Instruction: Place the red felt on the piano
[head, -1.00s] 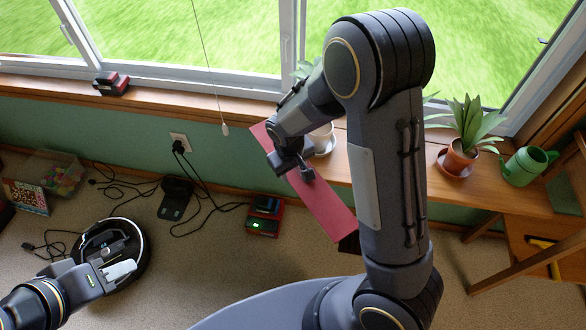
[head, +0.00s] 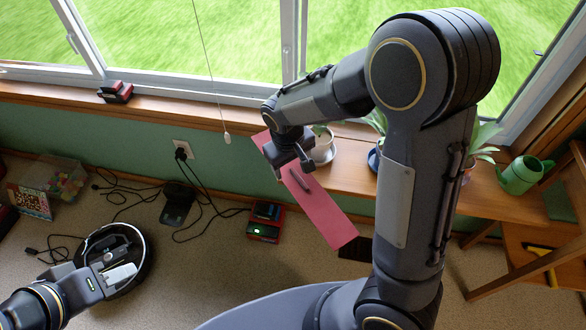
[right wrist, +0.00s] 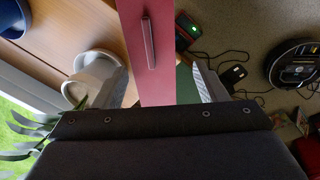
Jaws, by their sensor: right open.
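The red felt (head: 325,212) is a long, flat pinkish-red strip. In the head view it slants from the window sill down to the right; what bears it is hidden. A narrow dark bar (head: 300,180) shows on its face, and it also shows in the right wrist view (right wrist: 149,43). My right gripper (head: 291,168) is open above the felt's upper part. In the right wrist view the felt (right wrist: 140,85) passes between the spread fingers, apart from both. My left gripper (head: 121,273) is low at the left, in front of a robot vacuum; its jaw gap is unclear. I cannot make out the piano.
The wooden sill (head: 345,178) holds a white pot (head: 322,145), plants and a green watering can (head: 524,175). On the floor are the round robot vacuum (head: 138,250), a red-and-black device (head: 266,220), cables and a toy box (head: 65,180). A wooden stand is at right.

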